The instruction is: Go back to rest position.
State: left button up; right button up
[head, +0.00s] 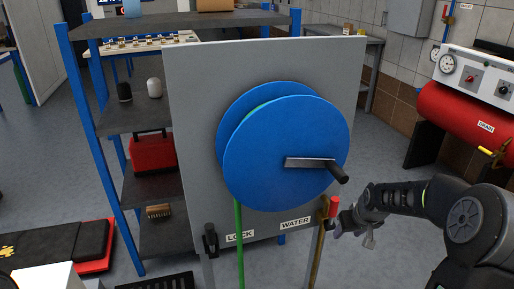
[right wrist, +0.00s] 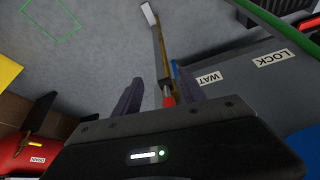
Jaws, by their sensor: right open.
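My right gripper (head: 347,224) is at the lower right edge of the grey panel (head: 190,90), just beside the red-handled water valve (head: 333,206). It is open; the right wrist view shows the red handle (right wrist: 168,97) between its two spread fingers (right wrist: 156,76), and I cannot tell whether they touch it. My right arm comes in from the lower right. My left gripper is not in view.
A blue hose reel (head: 280,150) with a crank (head: 320,166) sits on the panel above the gripper. A black lock lever (head: 210,240) and green hose (head: 239,245) are to the left. A red tank (head: 465,120) stands at right. Open floor (head: 395,160) lies between.

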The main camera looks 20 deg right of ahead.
jog(key=s+a+f+m+t+y+p, duration=0.1)
jog(key=a+f+p, duration=0.1)
jog(key=a+f, duration=0.5)
jog(key=s+a+f+y+p, duration=0.1)
jog(key=a+f, duration=0.3)
jog(key=a, duration=0.7)
jog(key=s+a+f+g+y+p, duration=0.1)
jog(key=s+a+f+g+p, duration=0.1)
jog(key=s+a, duration=0.8)
jog(key=s+a+f+n+g+y+p, duration=0.1)
jog(key=s+a+f+g+y+p, duration=0.1)
jog(key=s+a, duration=0.9)
jog(key=shift+s+f+n+g+p, duration=0.2)
jog(key=shift+f+n+g+p, duration=0.15)
jog(key=shift+f+p, duration=0.45)
jog(key=shift+d+r, duration=0.1)
